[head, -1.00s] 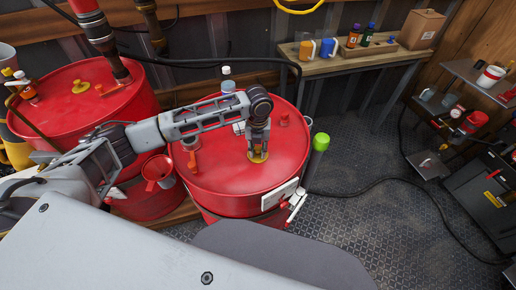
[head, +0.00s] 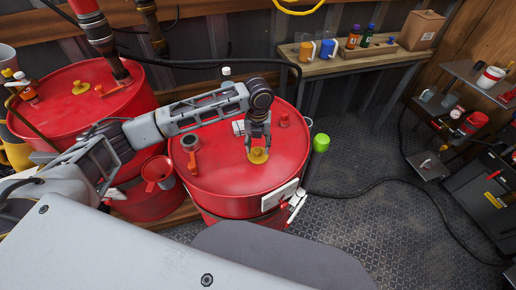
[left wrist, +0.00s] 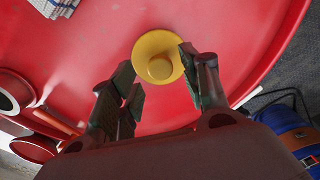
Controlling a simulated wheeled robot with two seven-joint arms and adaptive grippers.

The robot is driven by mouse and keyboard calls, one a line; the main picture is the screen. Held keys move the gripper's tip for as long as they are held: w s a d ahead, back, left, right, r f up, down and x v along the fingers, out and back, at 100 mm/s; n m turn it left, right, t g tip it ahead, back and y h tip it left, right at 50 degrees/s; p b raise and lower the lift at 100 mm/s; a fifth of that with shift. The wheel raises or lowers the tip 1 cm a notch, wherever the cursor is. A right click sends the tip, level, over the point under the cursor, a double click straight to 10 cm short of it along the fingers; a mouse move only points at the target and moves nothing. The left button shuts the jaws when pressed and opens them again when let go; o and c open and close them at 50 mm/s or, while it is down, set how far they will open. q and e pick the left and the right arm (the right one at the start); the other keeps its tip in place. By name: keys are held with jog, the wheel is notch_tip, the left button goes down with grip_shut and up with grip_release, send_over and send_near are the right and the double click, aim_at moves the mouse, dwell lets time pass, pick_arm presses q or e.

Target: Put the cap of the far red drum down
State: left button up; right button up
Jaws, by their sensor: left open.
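A yellow cap (head: 258,157) sits on the top of the middle red drum (head: 220,178), right of a round fitting. My left gripper (head: 257,146) is directly over this cap, with its fingers open. In the left wrist view the cap (left wrist: 158,57) shows whole between and just beyond the fingertips (left wrist: 157,64); the right finger overlaps its edge in the picture. I cannot tell whether it touches. Another yellow cap (head: 81,87) is on the left red drum (head: 50,121). My right gripper is not in view.
A red funnel or cup (head: 158,172) hangs between the drums. A green-topped item (head: 321,143) stands at the middle drum's right edge. A wooden table (head: 345,66) with mugs and bottles is at the back.

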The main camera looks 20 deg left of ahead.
aim_at(258, 150)
pick_arm(q)
notch_tip(258, 150, up, 9)
dwell(0.5)
jog(key=shift+f, duration=0.1)
dwell(0.6)
